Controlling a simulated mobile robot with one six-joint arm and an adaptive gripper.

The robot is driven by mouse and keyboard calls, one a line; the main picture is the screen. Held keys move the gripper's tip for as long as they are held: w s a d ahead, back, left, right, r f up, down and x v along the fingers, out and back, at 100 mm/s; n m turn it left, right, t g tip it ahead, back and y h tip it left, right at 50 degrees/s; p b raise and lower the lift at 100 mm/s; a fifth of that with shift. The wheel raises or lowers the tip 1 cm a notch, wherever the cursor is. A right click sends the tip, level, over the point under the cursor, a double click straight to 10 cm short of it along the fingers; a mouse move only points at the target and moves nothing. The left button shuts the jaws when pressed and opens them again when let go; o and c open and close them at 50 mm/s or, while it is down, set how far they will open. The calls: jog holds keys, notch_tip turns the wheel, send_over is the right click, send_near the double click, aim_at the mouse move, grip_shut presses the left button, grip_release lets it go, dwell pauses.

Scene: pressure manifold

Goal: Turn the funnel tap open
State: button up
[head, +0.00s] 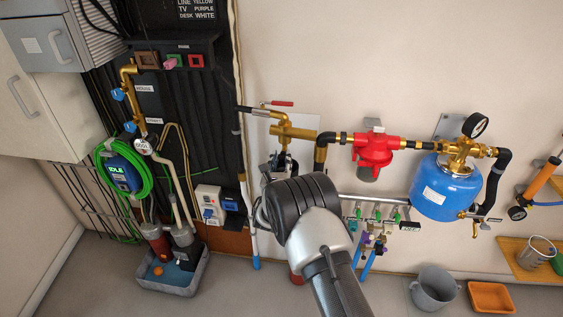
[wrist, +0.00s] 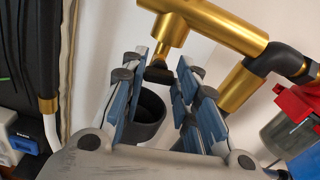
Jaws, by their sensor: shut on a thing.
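The funnel tap (wrist: 159,72) shows in the wrist view as a small dark handle at the lower end of a short brass stub. The stub hangs from a thick brass pipe (wrist: 215,25). My gripper (wrist: 163,68) is around the handle, one blue-padded finger on each side, and shut on it. A black open-topped funnel (wrist: 150,112) sits below the tap, partly hidden between the fingers. In the head view my gripper (head: 282,160) is under the brass pipework (head: 293,131), and my wrist hides the tap and most of the funnel.
A red-handled lever (head: 282,103) is on the pipe above my gripper. A red filter (head: 376,149) and a blue tank (head: 446,188) with a gauge are to the right. Small green-handled valves (head: 376,213) are below. A grey bucket (head: 435,288) and an orange tray (head: 491,297) stand on the floor.

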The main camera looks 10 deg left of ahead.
jog(key=n+b, duration=0.1)
jog(key=n, duration=0.3)
jog(key=shift+a, duration=0.1)
jog(key=n, duration=0.4)
jog(key=shift+a+f, duration=0.1)
jog(key=n, duration=0.4)
jog(key=shift+b, duration=0.3)
jog(key=shift+f+n, duration=0.1)
jog(key=shift+n, duration=1.9)
jog(key=o, duration=1.1)
jog(key=shift+c, duration=0.2)
